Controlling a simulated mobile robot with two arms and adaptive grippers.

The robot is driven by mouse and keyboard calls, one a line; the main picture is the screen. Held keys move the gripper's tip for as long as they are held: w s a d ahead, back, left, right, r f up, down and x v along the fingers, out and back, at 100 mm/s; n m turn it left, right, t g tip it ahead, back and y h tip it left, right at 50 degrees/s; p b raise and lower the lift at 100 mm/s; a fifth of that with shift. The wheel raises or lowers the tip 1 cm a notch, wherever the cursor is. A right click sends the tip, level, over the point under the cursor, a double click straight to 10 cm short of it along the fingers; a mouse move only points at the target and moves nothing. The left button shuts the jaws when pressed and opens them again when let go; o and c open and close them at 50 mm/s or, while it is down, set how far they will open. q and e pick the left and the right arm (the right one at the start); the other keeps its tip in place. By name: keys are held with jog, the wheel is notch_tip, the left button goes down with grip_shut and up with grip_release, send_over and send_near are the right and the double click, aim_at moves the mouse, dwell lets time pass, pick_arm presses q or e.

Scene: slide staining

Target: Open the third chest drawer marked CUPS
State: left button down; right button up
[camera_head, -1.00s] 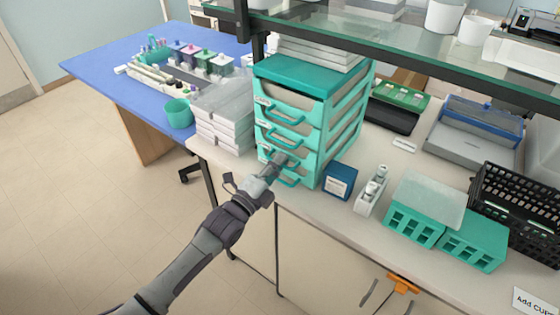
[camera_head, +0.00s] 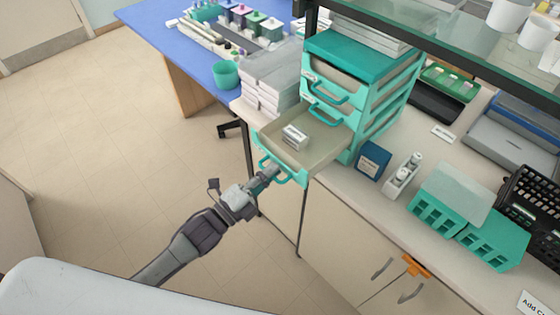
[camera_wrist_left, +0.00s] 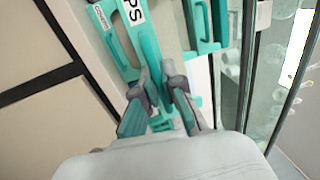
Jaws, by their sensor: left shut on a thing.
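The teal drawer chest (camera_head: 378,112) stands on the bench. Its third drawer (camera_head: 322,145) is pulled well out and holds a small white box (camera_head: 294,137). My left gripper (camera_head: 271,172) is shut on that drawer's teal handle (camera_head: 290,181), in front of the chest. In the left wrist view the fingers (camera_wrist_left: 163,92) are around teal handle parts. The two upper drawers look shut; any below are hidden by the open one. My right gripper is not in view.
White stacked boxes (camera_head: 270,80) stand left of the chest. A blue box (camera_head: 373,161) and a white holder (camera_head: 403,175) stand to its right. A glass shelf (camera_head: 465,40) hangs above.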

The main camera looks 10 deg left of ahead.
pick_arm(q)
jog(key=shift+s+a, duration=0.15)
jog(key=shift+s, duration=0.05)
jog(key=shift+f, duration=0.1)
jog(key=c, duration=1.3)
grip_release()
jog(key=shift+o, duration=0.2)
jog(key=v, duration=1.2)
